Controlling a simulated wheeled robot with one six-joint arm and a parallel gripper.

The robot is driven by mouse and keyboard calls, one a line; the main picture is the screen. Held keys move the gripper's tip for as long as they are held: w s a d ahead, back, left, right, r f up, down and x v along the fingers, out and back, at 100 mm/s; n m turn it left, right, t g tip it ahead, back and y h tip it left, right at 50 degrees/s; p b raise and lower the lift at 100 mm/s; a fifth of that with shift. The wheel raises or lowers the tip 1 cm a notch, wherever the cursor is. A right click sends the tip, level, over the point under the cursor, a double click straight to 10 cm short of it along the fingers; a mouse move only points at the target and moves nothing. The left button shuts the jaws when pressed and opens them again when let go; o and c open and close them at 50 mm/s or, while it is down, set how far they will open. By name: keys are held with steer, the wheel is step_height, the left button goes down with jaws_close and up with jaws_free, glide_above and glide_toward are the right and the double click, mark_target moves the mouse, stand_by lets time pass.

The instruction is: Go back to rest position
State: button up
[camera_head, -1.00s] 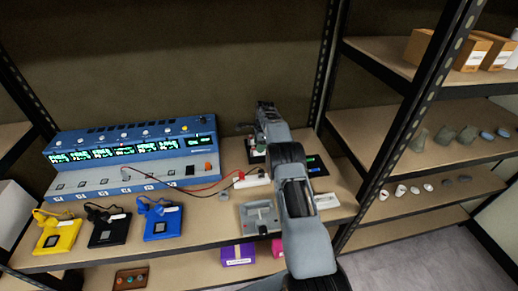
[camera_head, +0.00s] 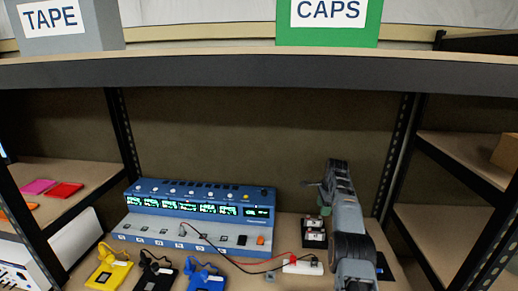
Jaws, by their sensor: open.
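My gripper (camera_head: 312,184) is at the end of my grey arm, on the right side of the picture. It points to the left, raised above the shelf board, with its jaws open and nothing visible between them. Below it on the shelf is a small black holder (camera_head: 314,238) with light pieces in it. The blue instrument (camera_head: 200,205) with lit green displays stands to the left of the gripper, apart from it. My arm hides part of the shelf and the back wall at the right.
Yellow (camera_head: 109,273), black (camera_head: 156,275) and blue (camera_head: 205,279) devices lie at the shelf front. Red and black cables run to a white block (camera_head: 303,266). An upper shelf edge (camera_head: 250,72) crosses above, bearing TAPE (camera_head: 62,22) and CAPS (camera_head: 328,20) boxes. Black posts (camera_head: 395,155) flank the bay.

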steer(key=f+n, duration=0.2)
steer(key=f, duration=0.1)
steer(key=f+n, duration=0.1)
steer(key=shift+s+f+g, duration=0.3)
steer(key=shift+f, duration=0.1)
steer(key=s+a+r+n+t, duration=0.1)
steer(key=s+a+r+n, duration=0.4)
steer(key=s, duration=0.7)
steer(key=s+a+r+n+t, duration=0.1)
steer(key=s+a+r+n, duration=0.4)
steer(key=s, duration=0.8)
steer(key=s+a+r+n+t+h, duration=0.1)
steer(key=s+a+r+n, duration=0.4)
steer(key=s, duration=0.7)
steer(key=shift+s+a+n+t, duration=0.35)
steer(key=shift+n+t, duration=0.15)
steer(key=shift+t, duration=0.1)
